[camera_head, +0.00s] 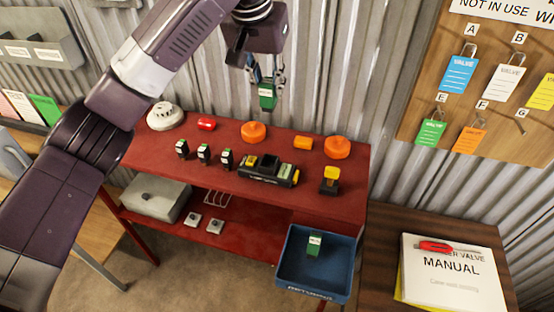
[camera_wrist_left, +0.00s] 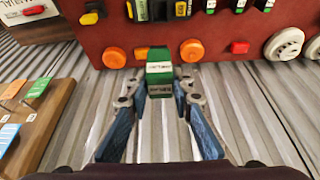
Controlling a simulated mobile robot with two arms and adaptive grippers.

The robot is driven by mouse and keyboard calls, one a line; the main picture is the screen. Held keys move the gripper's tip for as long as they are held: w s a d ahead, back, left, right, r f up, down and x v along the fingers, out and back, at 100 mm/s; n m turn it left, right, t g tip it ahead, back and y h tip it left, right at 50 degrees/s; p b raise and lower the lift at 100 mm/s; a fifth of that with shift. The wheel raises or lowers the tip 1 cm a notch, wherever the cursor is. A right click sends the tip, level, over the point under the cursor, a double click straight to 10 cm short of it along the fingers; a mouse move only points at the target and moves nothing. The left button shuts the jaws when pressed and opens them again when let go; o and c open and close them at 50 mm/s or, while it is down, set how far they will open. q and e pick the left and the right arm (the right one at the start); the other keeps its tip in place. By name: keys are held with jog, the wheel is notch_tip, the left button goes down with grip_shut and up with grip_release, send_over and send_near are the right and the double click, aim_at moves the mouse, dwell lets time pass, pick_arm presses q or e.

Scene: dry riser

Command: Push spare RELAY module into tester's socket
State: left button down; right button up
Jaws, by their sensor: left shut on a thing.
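My left gripper (camera_head: 266,78) is shut on a green relay module (camera_head: 267,96) with a white label, held in the air behind the red bench. In the left wrist view the module (camera_wrist_left: 159,72) sits between the two blue fingers, its label too small to read surely. The black tester (camera_head: 268,171) with yellow and green parts lies on the bench top, below the held module and apart from it. In the left wrist view the tester (camera_wrist_left: 163,10) is cut by the top edge. A similar green module (camera_head: 314,242) stands in the blue tray. My right gripper is not in view.
Several small black devices (camera_head: 203,153) stand left of the tester, and a yellow-topped black one (camera_head: 330,180) right. Orange discs (camera_head: 253,132), a red cylinder (camera_head: 206,124) and a white detector (camera_head: 165,116) line the bench's back. The blue tray (camera_head: 290,285) hangs at its front right.

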aim_at(265, 111)
pick_arm(q)
jog(key=f, duration=0.2)
jog(key=f+p, duration=0.1)
jog(key=f, duration=0.1)
jog(key=a+f, duration=0.1)
jog(key=f, duration=0.2)
jog(key=shift+w, duration=0.1)
jog(key=f+p, duration=0.1)
jog(key=f, duration=0.7)
jog(key=f+p, duration=0.1)
jog(key=f, duration=0.2)
jog(key=shift+d+f+p, duration=0.25)
jog(key=shift+f+p, duration=0.1)
jog(key=shift+f, duration=0.05)
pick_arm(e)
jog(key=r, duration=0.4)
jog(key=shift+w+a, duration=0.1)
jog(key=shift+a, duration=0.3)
pick_arm(q)
jog(key=shift+f, duration=0.15)
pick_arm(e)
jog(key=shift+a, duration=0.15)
pick_arm(q)
jog(key=c, duration=1.7)
grip_release()
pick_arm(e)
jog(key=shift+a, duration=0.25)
